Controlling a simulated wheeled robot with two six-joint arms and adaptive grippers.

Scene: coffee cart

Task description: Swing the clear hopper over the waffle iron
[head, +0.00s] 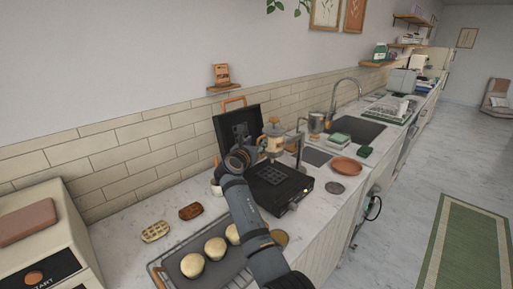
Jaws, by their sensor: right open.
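The waffle iron (294,190) is black and stands on the counter with its lid (226,122) raised; its lower grid plate is bare. The clear hopper (273,144) has a yellowish top and hangs from a thin stand (299,150) just right of the lid. It shows above the plate's back edge; I cannot tell if it is directly over the plate. My right gripper (242,132) is open and in front of the lid, left of the hopper, apparently apart from it. My right forearm hides the iron's left side. My left gripper is out of view.
A rack and tray (207,283) with several pale round pieces lie at the front left, near two waffles (155,232). A terracotta plate (346,166), a sink (358,131) and a faucet are to the right. The tiled wall is close behind.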

